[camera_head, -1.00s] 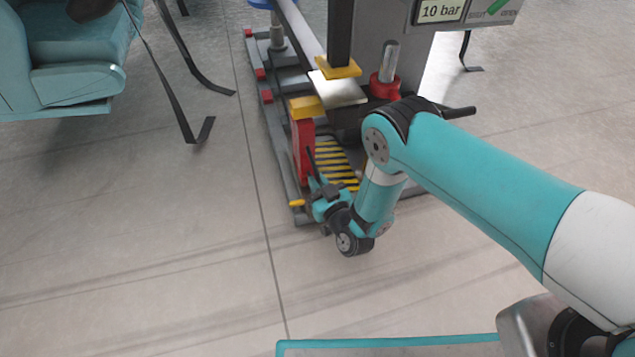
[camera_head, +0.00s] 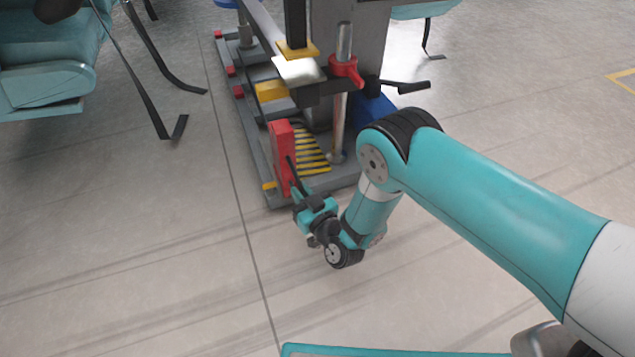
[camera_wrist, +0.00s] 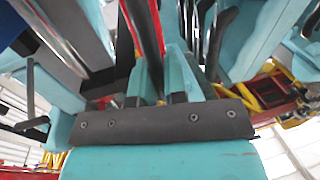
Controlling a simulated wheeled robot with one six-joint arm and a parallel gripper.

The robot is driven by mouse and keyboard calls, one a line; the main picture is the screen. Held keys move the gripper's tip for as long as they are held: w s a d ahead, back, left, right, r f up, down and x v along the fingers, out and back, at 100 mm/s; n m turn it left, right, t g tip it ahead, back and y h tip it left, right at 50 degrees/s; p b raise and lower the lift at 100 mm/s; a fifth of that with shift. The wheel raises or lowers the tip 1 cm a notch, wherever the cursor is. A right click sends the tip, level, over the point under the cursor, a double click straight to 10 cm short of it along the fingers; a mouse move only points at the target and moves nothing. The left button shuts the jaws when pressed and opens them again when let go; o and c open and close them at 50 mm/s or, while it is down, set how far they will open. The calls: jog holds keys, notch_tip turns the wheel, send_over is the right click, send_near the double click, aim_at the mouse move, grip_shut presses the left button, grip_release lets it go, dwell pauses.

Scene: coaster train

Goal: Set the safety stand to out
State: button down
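The safety stand appears to be the red upright block (camera_head: 282,155) at the near end of the grey machine base. It stands upright beside a yellow-and-black striped plate (camera_head: 311,150). A yellow block (camera_head: 271,91) lies behind its top, with a visible gap. My gripper (camera_head: 296,183) is low at the near right side of the red block, seeming to touch it.
A grey column (camera_head: 354,40) with a red collar (camera_head: 346,69) and a black lever (camera_head: 404,87) stands behind my arm. A teal seat (camera_head: 45,80) with dark straps is at the left. The floor in front is clear.

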jog(key=shift+s+d+f, duration=0.1)
jog(key=shift+s+d, duration=0.15)
jog(key=shift+d, duration=0.05)
jog(key=c, duration=1.2)
grip_release()
jog(key=shift+a, duration=0.15)
jog(key=p+v, duration=1.4)
jog(key=v, duration=0.3)
jog(key=shift+s+p, duration=0.2)
jog(key=shift+p, duration=0.15)
